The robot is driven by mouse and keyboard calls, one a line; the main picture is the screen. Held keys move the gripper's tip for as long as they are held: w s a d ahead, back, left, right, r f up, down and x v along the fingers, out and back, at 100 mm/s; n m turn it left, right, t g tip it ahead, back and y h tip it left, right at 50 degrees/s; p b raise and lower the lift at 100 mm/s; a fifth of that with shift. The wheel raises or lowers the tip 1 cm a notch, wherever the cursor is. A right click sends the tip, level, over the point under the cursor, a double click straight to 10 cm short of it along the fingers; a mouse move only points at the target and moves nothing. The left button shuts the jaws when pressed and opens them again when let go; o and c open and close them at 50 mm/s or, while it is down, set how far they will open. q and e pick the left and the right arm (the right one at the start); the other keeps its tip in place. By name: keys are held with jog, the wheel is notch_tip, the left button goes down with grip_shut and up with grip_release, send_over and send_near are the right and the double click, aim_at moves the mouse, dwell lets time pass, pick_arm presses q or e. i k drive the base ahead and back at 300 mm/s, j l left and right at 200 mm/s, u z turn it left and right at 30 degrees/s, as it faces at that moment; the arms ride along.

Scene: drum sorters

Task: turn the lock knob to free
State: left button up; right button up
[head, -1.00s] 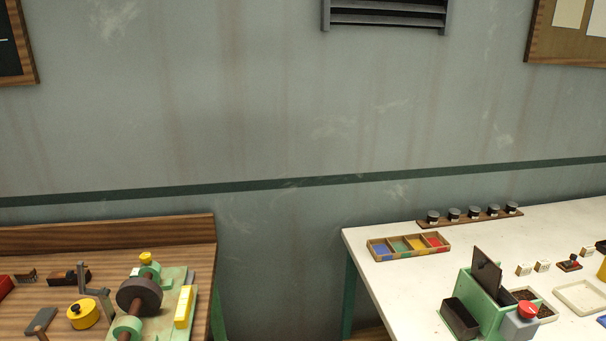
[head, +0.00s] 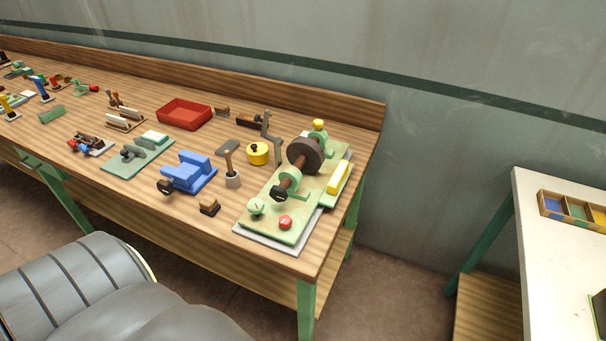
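A green machine (head: 275,213) with a dark drum (head: 305,154) on a shaft stands at the right end of the wooden bench. A small pale-green round knob (head: 256,206) with a dark mark sits at its front left corner, beside a red button (head: 285,222). A yellow knob (head: 319,125) tops its rear end. I cannot tell for sure which is the lock knob, and its setting is too small to read. Neither gripper is in view. Grey parts of my own body fill the lower left, apart from the machine in the picture.
The wooden bench (head: 190,228) also holds a blue vise (head: 187,172), a yellow round case (head: 257,153), a small brown block (head: 209,207) and a red tray (head: 184,113). A white table (head: 560,270) stands at the right, with open floor (head: 405,262) between.

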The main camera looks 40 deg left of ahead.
aim_at(285, 221)
jog(key=u, duration=1.3)
jog(key=k+j+z, duration=0.1)
jog(key=j+z, duration=0.15)
jog(key=j, duration=0.15)
